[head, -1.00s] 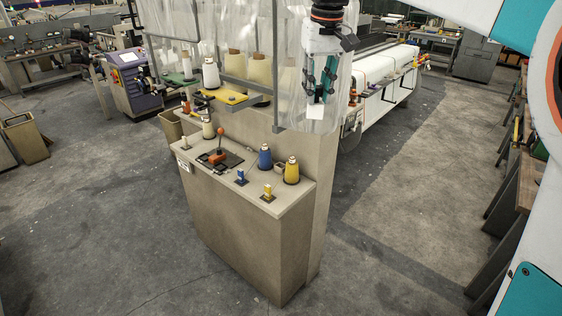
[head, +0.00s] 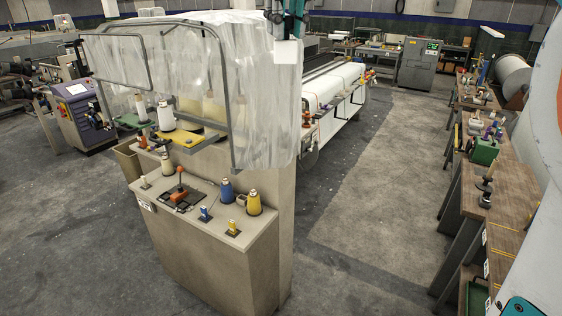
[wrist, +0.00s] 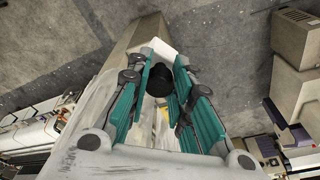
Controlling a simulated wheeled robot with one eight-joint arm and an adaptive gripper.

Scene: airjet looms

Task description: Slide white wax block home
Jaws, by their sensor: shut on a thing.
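The white wax block (wrist: 165,48) is at the tips of my gripper (wrist: 162,60) in the wrist view, with the teal fingers closed in on it from both sides. In the head view my gripper (head: 285,28) hangs at the top edge, mostly cut off. A bright white block (head: 288,50) shows just below it, in front of the clear plastic sheeting. The place the block slides into cannot be made out in either view.
A beige cabinet (head: 215,255) carries thread cones and a red-handled lever (head: 179,188). Clear plastic sheeting (head: 265,115) and a grey tube frame (head: 228,90) stand close to my gripper. Workbenches (head: 485,205) line the right. The grey floor (head: 370,205) between is open.

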